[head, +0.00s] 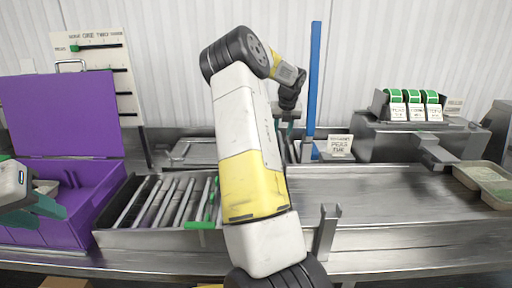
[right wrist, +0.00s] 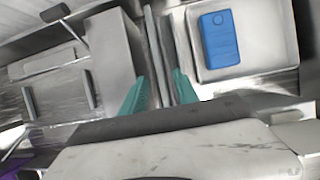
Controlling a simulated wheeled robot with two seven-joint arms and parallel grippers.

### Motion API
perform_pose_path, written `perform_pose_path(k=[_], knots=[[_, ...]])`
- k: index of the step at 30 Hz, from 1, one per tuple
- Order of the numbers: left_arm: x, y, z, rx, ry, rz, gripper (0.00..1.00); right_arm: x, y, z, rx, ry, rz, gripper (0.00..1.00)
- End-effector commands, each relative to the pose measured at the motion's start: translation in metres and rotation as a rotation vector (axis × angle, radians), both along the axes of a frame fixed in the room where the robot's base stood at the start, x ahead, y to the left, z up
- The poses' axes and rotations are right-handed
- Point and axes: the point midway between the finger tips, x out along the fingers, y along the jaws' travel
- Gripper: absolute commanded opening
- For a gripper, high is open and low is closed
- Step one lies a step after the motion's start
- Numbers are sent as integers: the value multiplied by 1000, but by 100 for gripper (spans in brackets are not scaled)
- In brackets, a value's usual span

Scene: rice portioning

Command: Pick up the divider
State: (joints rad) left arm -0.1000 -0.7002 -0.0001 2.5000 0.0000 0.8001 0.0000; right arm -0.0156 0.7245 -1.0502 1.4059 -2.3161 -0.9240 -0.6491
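Two thin upright grey metal strips (right wrist: 160,50), which may be the divider, stand side by side in the right wrist view. My right gripper (right wrist: 160,92) has its teal fingers apart, one on each side of the strips' near end. I see no clear contact. In the head view the right gripper (head: 288,113) is at the back of the counter, and my right arm hides much of the middle. My left gripper (head: 38,207) is at the left edge, partly cut off, by the purple box.
A purple box (head: 65,118) and a metal rack (head: 125,238) with several slats stand at the left. A tall blue bar (head: 315,75) rises near the right gripper. A dispenser (head: 385,145) with green-topped labels is at the right. The counter (head: 390,190) before it is mostly clear.

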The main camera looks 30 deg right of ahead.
Motion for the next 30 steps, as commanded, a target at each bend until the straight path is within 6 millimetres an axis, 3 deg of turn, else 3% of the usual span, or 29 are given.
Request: perform_pose_path(k=[13, 20, 26, 30], knots=[[0, 0, 0, 0, 0, 0, 32, 23, -10, -48, 0, 0, 1, 36], [0, 0, 0, 0, 0, 0, 32, 25, -10, -50, 0, -4, 1, 36], [0, 0, 0, 0, 0, 0, 32, 25, -10, -50, 0, -4, 1, 1], [0, 0, 0, 0, 0, 0, 32, 25, -10, -50, 0, -4, 1, 0]])
